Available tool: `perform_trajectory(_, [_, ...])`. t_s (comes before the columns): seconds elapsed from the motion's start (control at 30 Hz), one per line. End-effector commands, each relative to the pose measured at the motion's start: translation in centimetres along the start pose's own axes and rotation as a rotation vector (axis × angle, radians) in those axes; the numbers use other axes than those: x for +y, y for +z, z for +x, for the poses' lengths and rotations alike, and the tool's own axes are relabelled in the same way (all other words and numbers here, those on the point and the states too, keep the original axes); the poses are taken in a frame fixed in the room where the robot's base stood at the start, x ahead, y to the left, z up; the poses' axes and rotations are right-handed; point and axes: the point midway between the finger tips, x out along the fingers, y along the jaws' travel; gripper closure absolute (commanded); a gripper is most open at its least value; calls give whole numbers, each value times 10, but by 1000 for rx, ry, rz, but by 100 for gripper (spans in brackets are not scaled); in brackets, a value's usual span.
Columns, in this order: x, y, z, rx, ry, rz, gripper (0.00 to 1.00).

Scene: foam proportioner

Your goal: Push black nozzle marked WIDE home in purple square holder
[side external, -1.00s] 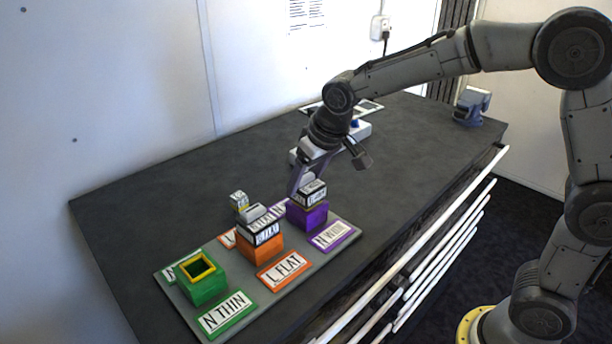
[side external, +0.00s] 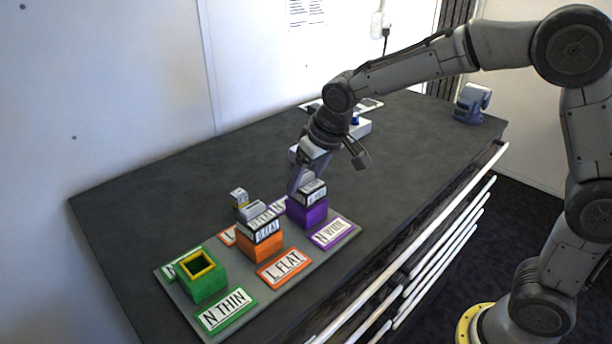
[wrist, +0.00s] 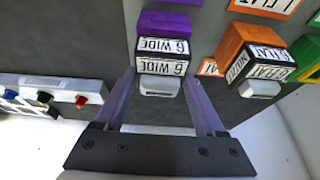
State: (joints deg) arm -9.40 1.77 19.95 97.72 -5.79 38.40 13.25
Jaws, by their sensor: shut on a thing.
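The black nozzle (side external: 313,191) with white labels sits upright at the mouth of the purple square holder (side external: 307,215). In the wrist view the nozzle (wrist: 162,58) reads "6 WIDE" on two faces, and its grey top points toward me. The purple holder (wrist: 165,22) shows beyond it. My gripper (side external: 303,184) is shut on the nozzle from above. In the wrist view its two purple fingers (wrist: 163,90) flank the nozzle. The seam between nozzle and holder is small, so I cannot tell how deep the nozzle sits.
An orange holder (side external: 260,250) with a FLAT nozzle (side external: 263,225) stands beside the purple one. An empty green holder (side external: 207,288) stands at the front left. Another small nozzle (side external: 239,198) is behind the orange holder. A grey box with knobs (wrist: 60,90) is off to one side.

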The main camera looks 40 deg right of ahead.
Motion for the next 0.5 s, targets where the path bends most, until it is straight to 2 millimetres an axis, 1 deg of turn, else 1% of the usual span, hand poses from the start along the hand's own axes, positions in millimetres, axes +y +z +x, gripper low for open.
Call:
perform_trajectory(0.2, [0,2,4,-1,0,0,87])
perform_trajectory(0.4, [0,2,4,0,0,0,87])
perform_trajectory(0.43, [0,2,4,0,0,0,26])
perform_trajectory(0.5, [0,2,4,0,0,0,14])
